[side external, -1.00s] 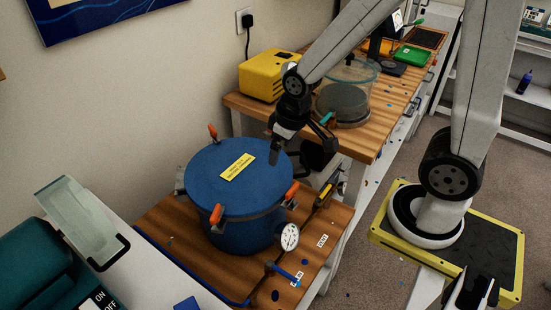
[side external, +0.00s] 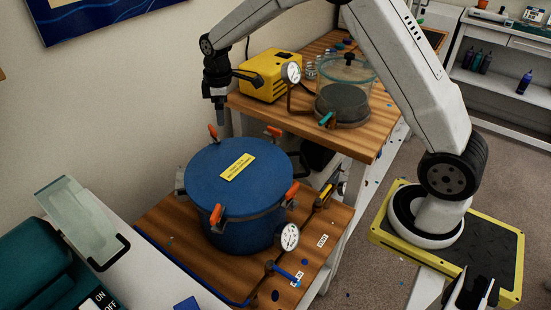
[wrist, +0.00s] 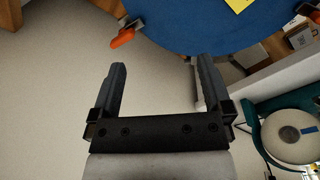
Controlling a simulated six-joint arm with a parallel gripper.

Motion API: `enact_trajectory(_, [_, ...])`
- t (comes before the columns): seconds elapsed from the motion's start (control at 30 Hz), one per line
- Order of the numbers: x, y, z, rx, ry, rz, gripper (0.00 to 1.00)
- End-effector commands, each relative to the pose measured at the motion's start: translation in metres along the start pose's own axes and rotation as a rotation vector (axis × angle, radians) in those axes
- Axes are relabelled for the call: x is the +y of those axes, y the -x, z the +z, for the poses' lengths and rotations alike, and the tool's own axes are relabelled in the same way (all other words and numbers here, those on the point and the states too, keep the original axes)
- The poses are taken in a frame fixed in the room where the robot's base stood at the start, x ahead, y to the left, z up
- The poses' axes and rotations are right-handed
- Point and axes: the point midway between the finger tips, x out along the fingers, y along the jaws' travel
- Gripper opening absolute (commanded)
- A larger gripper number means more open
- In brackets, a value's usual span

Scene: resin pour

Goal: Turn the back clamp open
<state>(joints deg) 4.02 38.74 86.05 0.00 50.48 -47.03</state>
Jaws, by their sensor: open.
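The blue pressure pot (side external: 238,205) stands on the wooden bench, its lid ringed by orange-handled clamps. At the rear of the rim are a left clamp (side external: 212,131), its handle standing up, and a right clamp (side external: 274,131), its handle tilted. I cannot tell for certain which is the back clamp. My gripper (side external: 219,104) points down, empty, just above the rear left clamp in the side view.
The wall is close behind my gripper. A yellow box (side external: 270,75) and a clear chamber (side external: 345,95) stand on the bench at the back. Two more clamps (side external: 292,190) (side external: 216,214) sit on the pot's near side. A gauge (side external: 289,236) stands beside the pot.

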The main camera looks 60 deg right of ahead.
Motion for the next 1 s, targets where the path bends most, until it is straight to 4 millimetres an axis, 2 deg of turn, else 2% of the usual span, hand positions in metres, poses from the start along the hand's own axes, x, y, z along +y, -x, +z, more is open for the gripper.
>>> enact_trajectory(0.2, [0.031,-0.013,-0.018,-0.019,0.146,-0.023,1.00])
enact_trajectory(0.5, [0.064,-0.031,-0.033,-0.038,0.336,-0.056,1.00])
enact_trajectory(0.7, [0.074,-0.037,-0.037,-0.042,0.406,-0.070,1.00])
enact_trajectory(1.0, [0.075,-0.038,-0.037,-0.043,0.419,-0.072,1.00])
